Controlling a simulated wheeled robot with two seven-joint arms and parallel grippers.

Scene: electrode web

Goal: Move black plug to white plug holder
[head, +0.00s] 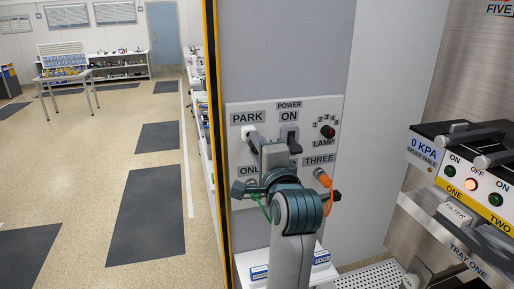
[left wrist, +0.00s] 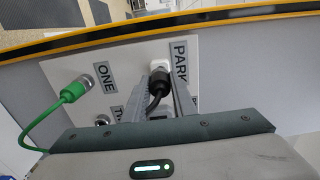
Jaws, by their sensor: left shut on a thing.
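The black plug (left wrist: 157,84) is between the fingers of my left gripper (left wrist: 157,98), which is shut on it. Its front end meets the white plug holder (left wrist: 158,66) beside the PARK label; I cannot tell how deep it sits. A black cable bends back from the plug toward the gripper. In the head view the white holder (head: 249,131) shows on the panel's upper left, with the black plug (head: 257,143) in front of it. My left gripper (head: 264,148) partly hides the plug there. My right gripper is not in view.
A green plug (left wrist: 73,92) sits at socket ONE, its cable looping beside my gripper. Socket TWO (left wrist: 102,120) shows partly. An orange plug (head: 322,177) is at THREE. The power switch (head: 289,134) and lamp knob (head: 327,131) are close on the right.

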